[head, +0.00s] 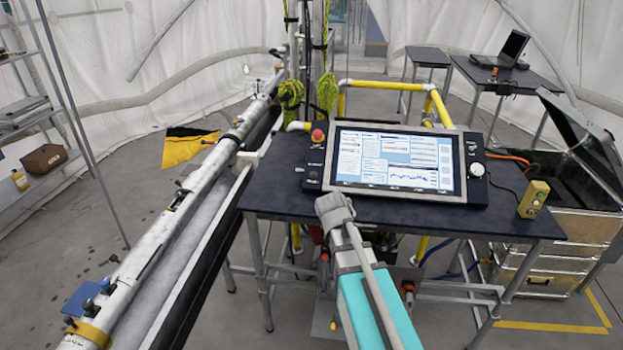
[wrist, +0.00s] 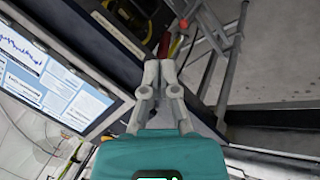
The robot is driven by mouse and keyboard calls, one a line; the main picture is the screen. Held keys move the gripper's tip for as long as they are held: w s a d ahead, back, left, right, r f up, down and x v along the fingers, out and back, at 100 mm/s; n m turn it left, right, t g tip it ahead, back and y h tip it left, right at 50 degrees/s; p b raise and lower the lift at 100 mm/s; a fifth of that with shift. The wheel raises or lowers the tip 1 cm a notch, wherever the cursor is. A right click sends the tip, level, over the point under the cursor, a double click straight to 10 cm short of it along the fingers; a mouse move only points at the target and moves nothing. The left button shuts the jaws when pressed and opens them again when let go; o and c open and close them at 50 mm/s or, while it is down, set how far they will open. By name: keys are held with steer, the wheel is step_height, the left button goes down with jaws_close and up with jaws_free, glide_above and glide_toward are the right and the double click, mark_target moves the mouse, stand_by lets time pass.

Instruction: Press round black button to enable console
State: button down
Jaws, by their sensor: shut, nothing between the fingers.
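The console (head: 395,160) is a tilted panel with a lit screen on the dark table. On its left side are a red mushroom button (head: 318,135) and a small dark round control (head: 312,175) lower down. On its right side are a white knob (head: 477,169) and a small dark control (head: 472,148). Which one is the round black button is too small to tell. My gripper (wrist: 160,68) is shut and empty in the wrist view, near the table edge, apart from the console screen (wrist: 45,75). In the head view my arm reaches the table's front edge below the screen; the fingertips cannot be made out.
The dark table (head: 270,195) has bare room left of the console. A small yellow box (head: 534,199) stands at its right. A long metal tube (head: 190,195) runs along the left. An open case (head: 560,205) stands at the right; yellow rails (head: 385,84) rise behind the table.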

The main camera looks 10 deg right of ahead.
mark_target(314, 175)
steer(key=w+a+r+n+t+b, duration=0.1)
steer(key=w+a+r+n+t, duration=0.1)
steer(key=w+n, duration=0.4)
steer(key=w+a+r+n+t+b, duration=0.1)
steer(key=w+n+t, duration=0.4)
steer(key=w, duration=0.7)
steer(key=w+a+r+n+t+b, duration=0.2)
steer(key=w+r+n+t, duration=0.2)
steer(key=w+n, duration=0.4)
steer(key=shift+w+a+r+b, duration=0.3)
steer(key=shift+w+r, duration=0.3)
steer(key=shift+w, duration=0.2)
steer(key=shift+f, duration=0.1)
steer(key=w+f+b, duration=0.1)
steer(key=f+b, duration=0.1)
steer(key=w+d+f+b, duration=0.1)
steer(key=w+f+b, duration=0.2)
steer(key=f+b, duration=0.1)
steer(key=shift+w+d+f+b, duration=0.2)
steer(key=shift+d+f+b, duration=0.1)
steer(key=shift+b, duration=0.1)
steer(key=shift+w+f, duration=0.2)
